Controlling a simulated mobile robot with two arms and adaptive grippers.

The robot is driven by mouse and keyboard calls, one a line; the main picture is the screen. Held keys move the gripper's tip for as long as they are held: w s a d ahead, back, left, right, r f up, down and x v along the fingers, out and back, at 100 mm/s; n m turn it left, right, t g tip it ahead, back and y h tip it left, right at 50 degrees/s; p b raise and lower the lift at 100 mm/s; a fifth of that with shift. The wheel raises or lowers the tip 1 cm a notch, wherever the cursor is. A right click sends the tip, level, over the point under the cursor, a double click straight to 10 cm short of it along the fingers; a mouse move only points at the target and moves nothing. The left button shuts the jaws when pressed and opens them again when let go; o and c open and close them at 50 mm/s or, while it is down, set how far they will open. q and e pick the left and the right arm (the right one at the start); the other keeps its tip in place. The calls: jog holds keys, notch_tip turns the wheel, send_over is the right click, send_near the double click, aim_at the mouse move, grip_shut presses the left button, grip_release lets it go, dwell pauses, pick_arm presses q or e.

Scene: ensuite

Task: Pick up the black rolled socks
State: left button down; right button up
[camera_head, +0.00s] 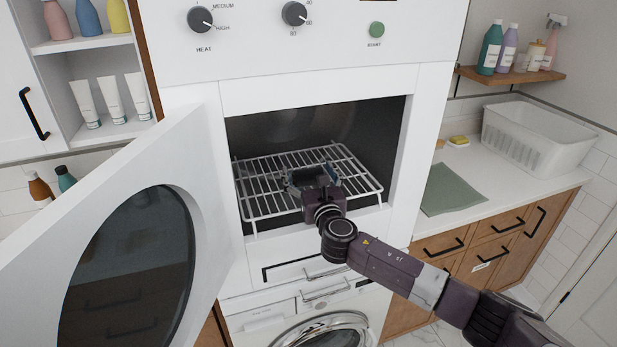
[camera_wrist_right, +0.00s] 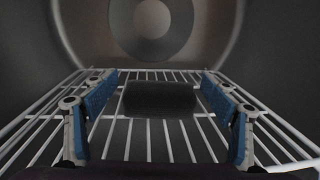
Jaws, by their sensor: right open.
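The black rolled socks (camera_wrist_right: 160,97) lie on the white wire rack (camera_wrist_right: 150,150) inside the dryer, as a dark roll set crosswise in the right wrist view. My right gripper (camera_wrist_right: 160,105) is open, with one blue-padded finger on each side of the socks. I see gaps between the fingers and the socks. In the head view my right gripper (camera_head: 312,178) reaches in over the rack (camera_head: 262,205) through the open front, and it largely hides the socks there. My left gripper is not in view.
The dryer door (camera_head: 208,200) stands open at the left. White opening walls frame my right arm. A washer (camera_head: 320,325) is below. At the right, a counter holds a green cloth (camera_head: 452,188) and a white basket (camera_head: 535,135).

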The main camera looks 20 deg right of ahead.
jog(key=c, duration=0.7)
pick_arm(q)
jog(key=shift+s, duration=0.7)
pick_arm(e)
jog(key=c, duration=0.5)
jog(key=shift+c, duration=0.2)
